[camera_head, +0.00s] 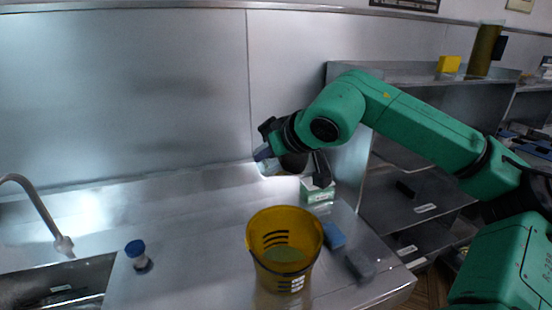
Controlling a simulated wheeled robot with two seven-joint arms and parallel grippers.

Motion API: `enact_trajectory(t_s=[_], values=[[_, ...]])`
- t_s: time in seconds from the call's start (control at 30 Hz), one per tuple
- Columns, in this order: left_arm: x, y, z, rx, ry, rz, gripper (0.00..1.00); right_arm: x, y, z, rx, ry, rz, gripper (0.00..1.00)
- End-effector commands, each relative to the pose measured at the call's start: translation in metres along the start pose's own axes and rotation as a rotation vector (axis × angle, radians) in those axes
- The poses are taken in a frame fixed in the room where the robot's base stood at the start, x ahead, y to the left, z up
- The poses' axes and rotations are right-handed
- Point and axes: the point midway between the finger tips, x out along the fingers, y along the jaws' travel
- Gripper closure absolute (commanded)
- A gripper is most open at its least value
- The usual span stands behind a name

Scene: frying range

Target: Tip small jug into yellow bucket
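The yellow bucket (262,265) stands upright on the metal counter, translucent amber with dark slots in its side and its top open. My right gripper (287,165) is above and behind the bucket in the picture, at the end of the green arm. A small pale thing with a blue-grey edge, apparently the small jug (265,154), is held at the gripper, tilted and clear of the counter. The gripper's dark parts hide much of it, and its contents cannot be seen. My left gripper is not in view.
A blue-capped container (136,250) stands at left by the sink and tap (62,244). A blue block (333,235) and a grey block (360,265) lie right of the bucket. A green-white box (317,194) stands behind. Metal shelves (415,207) are at right.

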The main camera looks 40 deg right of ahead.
Motion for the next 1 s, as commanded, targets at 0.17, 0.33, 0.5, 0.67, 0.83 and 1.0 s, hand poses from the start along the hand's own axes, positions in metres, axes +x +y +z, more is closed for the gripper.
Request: enact_trajectory(t_s=[0.17, 0.33, 0.5, 0.67, 0.83, 1.0], values=[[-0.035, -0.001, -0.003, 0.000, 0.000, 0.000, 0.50, -0.006, 0.000, -0.009, -0.004, -0.057, 0.003, 1.00], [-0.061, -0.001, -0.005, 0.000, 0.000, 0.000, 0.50, -0.007, 0.000, -0.009, -0.006, -0.109, 0.006, 1.00], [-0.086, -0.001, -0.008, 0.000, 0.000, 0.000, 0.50, -0.008, 0.002, -0.010, -0.007, -0.185, 0.014, 1.00], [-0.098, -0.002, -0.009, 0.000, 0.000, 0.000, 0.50, -0.005, 0.003, -0.006, -0.014, -0.289, 0.026, 1.00], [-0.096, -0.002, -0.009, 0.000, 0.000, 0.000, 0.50, -0.006, 0.001, -0.011, -0.025, -0.515, 0.039, 1.00], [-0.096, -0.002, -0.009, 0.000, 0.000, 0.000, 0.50, -0.010, 0.000, -0.016, -0.037, -0.786, 0.049, 1.00]])
